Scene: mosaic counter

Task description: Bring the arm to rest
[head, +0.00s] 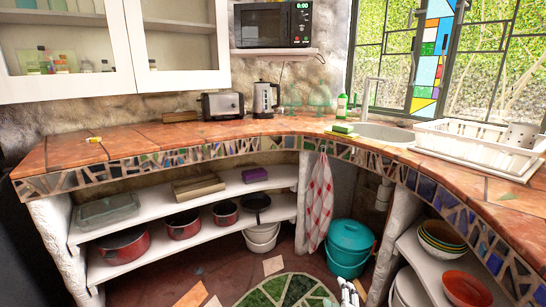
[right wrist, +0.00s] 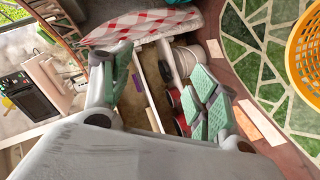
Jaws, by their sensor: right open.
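My right gripper (head: 348,292) shows only as a small grey-white tip at the bottom edge of the head view, low over the floor in front of the counter. In the right wrist view the same gripper (right wrist: 160,75) has its two green-padded fingers spread apart. Nothing is held between them. The shelves under the counter show in the background between the fingers. My left gripper is not in view.
The mosaic-edged counter (head: 220,135) curves around the front, with shelves (head: 165,225) of pots below. A checked towel (head: 318,200) hangs at its edge. A teal bucket (head: 349,245) stands on the floor. A yellow basket (right wrist: 305,45) is at the wrist view's right.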

